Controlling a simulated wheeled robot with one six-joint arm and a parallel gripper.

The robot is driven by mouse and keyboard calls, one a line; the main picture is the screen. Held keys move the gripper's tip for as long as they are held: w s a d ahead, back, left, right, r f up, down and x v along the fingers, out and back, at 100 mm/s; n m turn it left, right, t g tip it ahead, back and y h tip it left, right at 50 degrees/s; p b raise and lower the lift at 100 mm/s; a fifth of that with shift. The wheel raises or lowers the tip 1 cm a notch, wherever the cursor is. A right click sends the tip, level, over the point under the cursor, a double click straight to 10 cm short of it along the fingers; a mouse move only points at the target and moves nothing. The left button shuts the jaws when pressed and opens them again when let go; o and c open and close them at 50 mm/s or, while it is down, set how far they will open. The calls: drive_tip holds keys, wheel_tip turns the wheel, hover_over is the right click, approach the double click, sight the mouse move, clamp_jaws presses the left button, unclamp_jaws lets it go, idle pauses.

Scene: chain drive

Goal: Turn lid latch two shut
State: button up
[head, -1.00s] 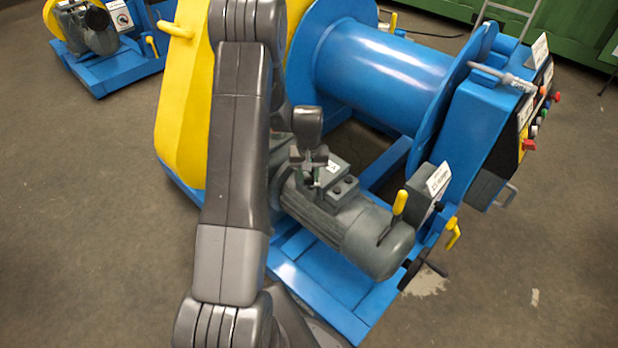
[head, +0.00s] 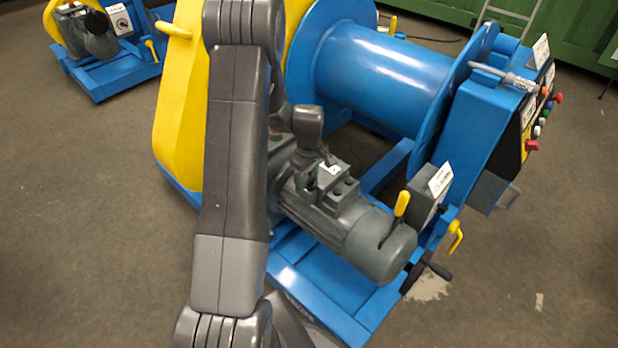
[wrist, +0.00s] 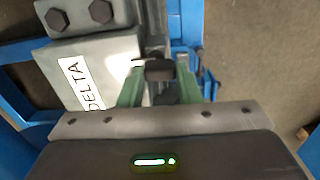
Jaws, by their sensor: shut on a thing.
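A grey terminal box (head: 338,184) with a lid sits on top of the grey motor (head: 352,228). The latch's lower part is hidden. Which numbered latch it is cannot be read. In the head view my gripper (head: 322,163) is beside the box, largely hidden by my wrist.
A yellow-handled lever (head: 401,205) rises at the motor's near end. A blue drum (head: 385,75) and yellow guard (head: 178,110) stand behind. A control cabinet (head: 480,130) is at the right. The floor (head: 95,220) at left is clear.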

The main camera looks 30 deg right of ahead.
sight(309, 180)
drive_tip(key=shift+n, duration=0.3)
drive_tip(key=o, duration=1)
wheel_tip(309, 180, up, 14)
drive_tip(key=shift+f+p, duration=0.1)
drive_tip(key=shift+p, duration=0.6)
wheel_tip(309, 180, down, 14)
drive_tip(key=shift+r+b, duration=0.1)
drive_tip(key=shift+b, duration=0.65)
